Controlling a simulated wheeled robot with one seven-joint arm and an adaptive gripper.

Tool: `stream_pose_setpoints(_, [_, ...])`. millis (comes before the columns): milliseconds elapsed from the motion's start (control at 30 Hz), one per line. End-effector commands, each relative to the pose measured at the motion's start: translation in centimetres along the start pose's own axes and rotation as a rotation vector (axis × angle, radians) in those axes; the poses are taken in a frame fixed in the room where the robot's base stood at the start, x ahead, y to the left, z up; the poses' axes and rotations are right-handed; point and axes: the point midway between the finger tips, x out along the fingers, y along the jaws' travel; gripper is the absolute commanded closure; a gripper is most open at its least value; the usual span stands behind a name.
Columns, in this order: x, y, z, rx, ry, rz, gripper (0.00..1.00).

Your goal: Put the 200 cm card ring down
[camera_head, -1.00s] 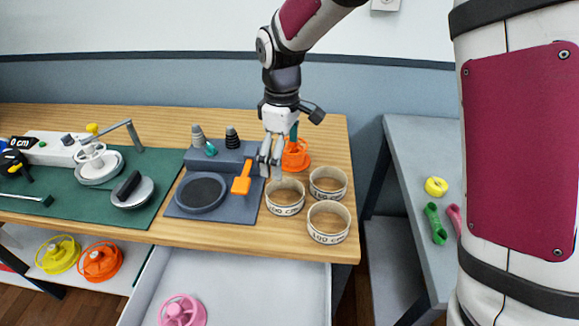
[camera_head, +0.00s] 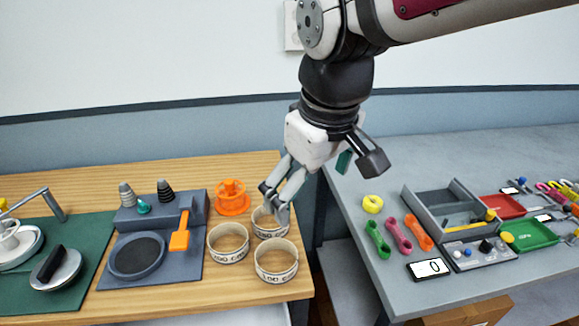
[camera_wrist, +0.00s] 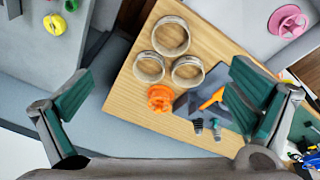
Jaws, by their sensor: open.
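Three cream card rings stand together at the right end of the wooden bench: a left one (camera_head: 228,243), a back right one (camera_head: 267,231) and a front one (camera_head: 276,262). They also show in the wrist view, front (camera_wrist: 171,19), back right (camera_wrist: 149,80) and left (camera_wrist: 187,84). Their printed lengths are too small to tell surely which is 200 cm. My gripper (camera_head: 273,203) is open and empty, its fingers wide apart in the wrist view (camera_wrist: 166,88). In the head view it overlaps the back right ring's rim, but the wrist view shows the rings beyond the fingers.
An orange spool (camera_head: 232,199) stands behind the rings. A grey unit (camera_head: 185,268) with a round pad and orange lever is to their left. A grey side table (camera_head: 370,282) with links, trays and a yellow ring (camera_head: 373,204) lies right, across a gap.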

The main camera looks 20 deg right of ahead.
Motion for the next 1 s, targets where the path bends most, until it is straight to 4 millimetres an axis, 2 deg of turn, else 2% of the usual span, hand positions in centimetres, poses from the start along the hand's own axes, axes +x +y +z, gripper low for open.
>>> stream_pose_setpoints(33, [-0.7, 0.1, 1.9, 0.061, 0.025, 0.007, 0.0])
stream_pose_setpoints(100, [-1.2, 0.0, 4.0, 0.14, 0.048, 0.009, 0.0])
stream_pose_setpoints(200, [-1.5, -0.2, 6.6, 0.235, 0.077, 0.008, 0.0])
stream_pose_setpoints(333, [-1.5, -0.5, 8.7, 0.315, 0.103, 0.005, 0.0])
stream_pose_setpoints(500, [-1.4, -0.6, 9.6, 0.353, 0.113, 0.002, 0.0])
stream_pose_setpoints(1000, [-2.0, -0.6, 9.5, 0.35, 0.123, 0.005, 0.0])
